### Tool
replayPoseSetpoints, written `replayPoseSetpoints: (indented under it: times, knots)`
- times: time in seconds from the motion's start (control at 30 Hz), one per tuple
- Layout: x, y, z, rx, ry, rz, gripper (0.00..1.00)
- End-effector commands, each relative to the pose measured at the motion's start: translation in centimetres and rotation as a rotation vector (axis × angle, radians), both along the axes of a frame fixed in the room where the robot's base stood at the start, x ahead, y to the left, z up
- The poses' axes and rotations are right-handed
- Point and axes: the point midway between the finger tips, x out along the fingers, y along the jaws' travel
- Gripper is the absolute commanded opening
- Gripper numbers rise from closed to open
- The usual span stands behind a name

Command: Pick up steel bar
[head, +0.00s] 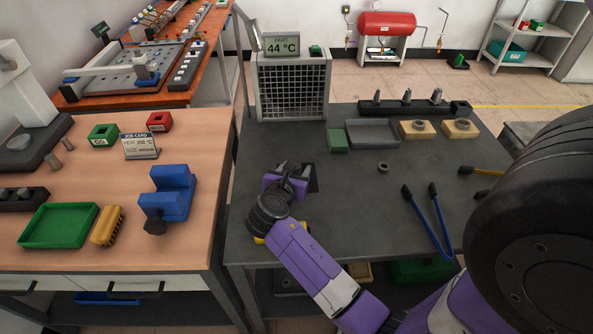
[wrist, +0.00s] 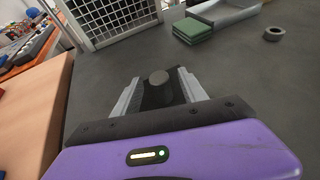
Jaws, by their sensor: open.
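A round-topped grey piece, apparently the steel bar (wrist: 158,78), stands between my two fingers in the wrist view, with a dark block or pad around its lower part. My gripper (wrist: 157,92) is open, with one light grey finger on each side of the piece. I cannot tell whether either finger touches it. In the head view my gripper (head: 289,178) is low over the left part of the dark table, and its body largely hides the piece.
On the dark table (head: 350,215) are a green block (head: 337,140), a grey tray (head: 372,133), a ring (head: 383,166) and blue-handled tongs (head: 428,220). A rack (head: 420,105) with pointed pieces stands behind. A mesh-fronted box (head: 291,88) is at the back left.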

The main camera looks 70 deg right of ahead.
Motion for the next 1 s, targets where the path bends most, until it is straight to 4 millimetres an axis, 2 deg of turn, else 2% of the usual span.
replayPoseSetpoints:
  times: [0.1,0.33,0.5,0.6,1.0]
  knots:
    - [-0.03,-0.75,-0.36,0.001,0.0,-0.001,0.5]
    - [0.02,-0.81,-0.4,0.001,0.0,0.0,0.5]
    - [0.02,-0.79,-0.39,0.001,0.0,0.0,0.17]
    - [0.01,-0.78,-0.39,0.001,0.0,0.0,0.0]
    - [0.05,-0.8,-0.18,0.0,-0.001,0.001,0.0]
